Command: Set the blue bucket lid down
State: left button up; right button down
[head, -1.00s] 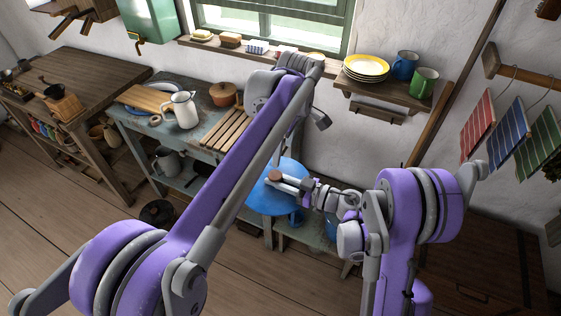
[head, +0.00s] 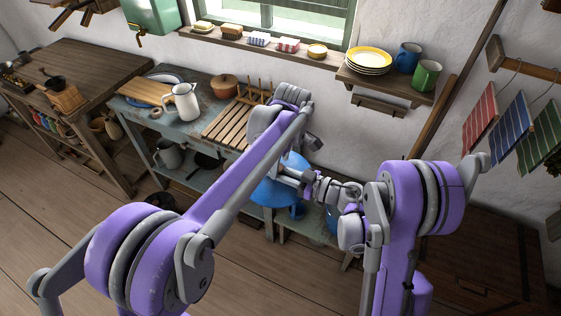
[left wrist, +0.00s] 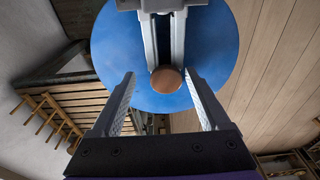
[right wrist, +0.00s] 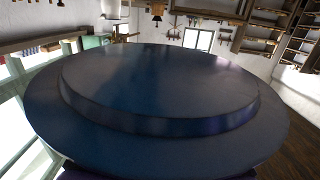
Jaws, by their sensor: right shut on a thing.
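The round blue lid (head: 268,194) shows partly behind my left arm in the head view, by the front of the low bench. Its brown wooden knob (left wrist: 166,79) shows in the left wrist view on the blue disc (left wrist: 112,60). My right gripper (left wrist: 165,66) is shut on that knob, reaching in from the top. My left gripper (left wrist: 160,75) is open and empty, its fingers wide apart, facing the knob from some distance. In the right wrist view the lid's stepped face (right wrist: 160,85) fills most of the picture. I cannot tell whether the lid touches the bench.
A slatted wooden rack (head: 232,124) stands on the worn blue-green bench, with a white jug (head: 182,103), an orange-brown pot (head: 223,86) and a board beside it. Below the lid is another blue object (head: 297,211), partly hidden. Open wooden floor lies in front.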

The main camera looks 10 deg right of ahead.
pick_arm(q)
jog(key=shift+w, duration=0.1)
grip_shut()
jog(key=shift+o, duration=1)
grip_release()
